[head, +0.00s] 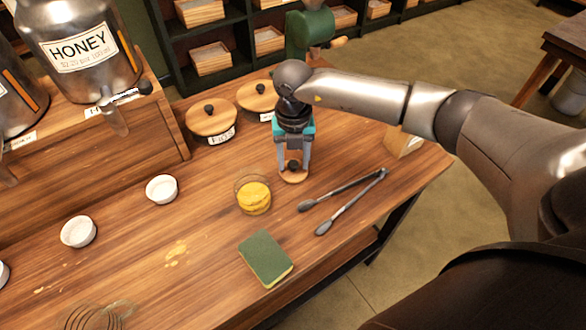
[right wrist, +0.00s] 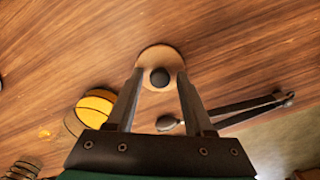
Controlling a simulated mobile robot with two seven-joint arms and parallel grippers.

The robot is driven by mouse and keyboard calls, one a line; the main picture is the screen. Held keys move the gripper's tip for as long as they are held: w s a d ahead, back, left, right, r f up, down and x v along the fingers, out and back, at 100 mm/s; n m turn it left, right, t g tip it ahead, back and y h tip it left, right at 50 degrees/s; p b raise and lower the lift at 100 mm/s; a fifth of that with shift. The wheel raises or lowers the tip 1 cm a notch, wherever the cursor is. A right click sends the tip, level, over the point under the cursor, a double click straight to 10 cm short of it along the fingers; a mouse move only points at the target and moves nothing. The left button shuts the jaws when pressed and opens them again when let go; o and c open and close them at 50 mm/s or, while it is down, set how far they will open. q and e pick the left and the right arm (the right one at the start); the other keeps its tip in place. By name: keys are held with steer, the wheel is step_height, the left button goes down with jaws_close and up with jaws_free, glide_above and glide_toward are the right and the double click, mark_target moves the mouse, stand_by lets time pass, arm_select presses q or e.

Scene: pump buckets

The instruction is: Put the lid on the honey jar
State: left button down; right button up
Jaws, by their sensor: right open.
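A round wooden lid with a dark knob (head: 293,177) lies on the wooden table. In the right wrist view the lid (right wrist: 152,53) shows with its knob between my fingertips. A clear jar with yellow honey in it (head: 254,198) stands open to the left and nearer the front; it also shows in the right wrist view (right wrist: 95,108), partly behind a finger. My right gripper (head: 293,168) points down over the lid, open, with one finger on each side of the knob. Whether the fingers touch the lid, I cannot tell. My left gripper is not in view.
Grey tongs (head: 345,202) lie right of the jar. A green sponge (head: 265,258) lies in front of it. Two lidded wooden-topped containers (head: 212,122) stand behind. White bowls (head: 162,189) and a honey dispenser (head: 82,50) are at left. Yellow spills mark the table.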

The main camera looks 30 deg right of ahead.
steer(key=c, duration=0.7)
steer(key=shift+r+p, duration=2)
steer(key=shift+r, duration=0.3)
